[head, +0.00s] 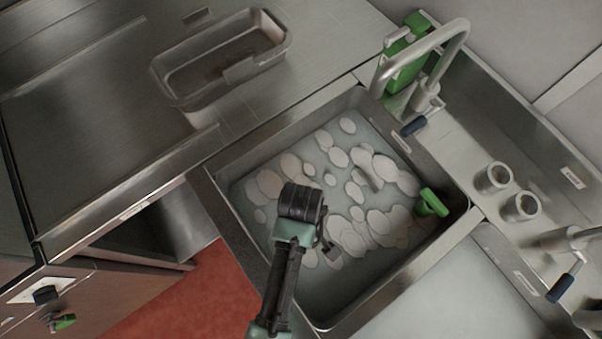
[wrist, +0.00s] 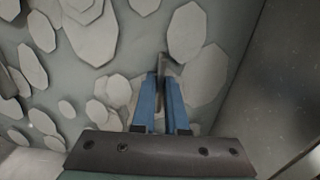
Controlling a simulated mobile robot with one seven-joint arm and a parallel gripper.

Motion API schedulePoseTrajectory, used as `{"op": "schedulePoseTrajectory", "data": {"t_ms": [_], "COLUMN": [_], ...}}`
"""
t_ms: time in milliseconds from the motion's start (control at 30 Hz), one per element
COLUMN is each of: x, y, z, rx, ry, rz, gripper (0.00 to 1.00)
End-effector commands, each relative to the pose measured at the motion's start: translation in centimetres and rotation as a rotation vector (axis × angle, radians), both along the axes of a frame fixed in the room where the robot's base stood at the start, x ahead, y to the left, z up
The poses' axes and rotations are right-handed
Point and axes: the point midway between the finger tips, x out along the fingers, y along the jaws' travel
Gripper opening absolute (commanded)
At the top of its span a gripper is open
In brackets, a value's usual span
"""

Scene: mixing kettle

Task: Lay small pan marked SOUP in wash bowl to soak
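The sink basin (head: 232,216) holds grey-green water with many pale foam patches. I take it for the wash bowl. My gripper (head: 325,243) hangs over its middle in the head view, its fingers hard to make out there. In the wrist view its two blue fingers (wrist: 162,85) point down at the suds, close together with a narrow gap. A thin grey piece (wrist: 170,66) shows at the fingertips, in line with the gap. I cannot tell whether it is gripped. A small grey piece (head: 369,176) shows among the foam in the head view. No pan or SOUP mark is legible.
A rectangular metal container (head: 183,91) stands on the steel counter at upper left. A green item (head: 432,203) is at the basin's right wall.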

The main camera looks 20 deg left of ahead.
Motion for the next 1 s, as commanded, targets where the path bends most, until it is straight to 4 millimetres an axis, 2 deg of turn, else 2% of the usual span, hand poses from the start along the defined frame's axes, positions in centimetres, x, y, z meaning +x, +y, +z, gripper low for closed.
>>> {"op": "schedulePoseTrajectory", "data": {"t_ms": [33,133,433,533,667,1000], "x": [0.0,0.0,0.0,0.1,0.1,0.1], "y": [0.0,0.0,0.0,0.0,0.0,0.1], "z": [0.0,0.1,0.1,0.8,2.9,10.0], "rx": [0.0,0.0,0.0,0.0,0.0,0.0], "ry": [0.0,0.0,-0.001,-0.002,-0.005,-0.005], "rz": [0.0,0.0,0.0,0.0,0.0,0.002], "gripper": [0.21,0.39,0.4,0.4,0.4,0.4]}}
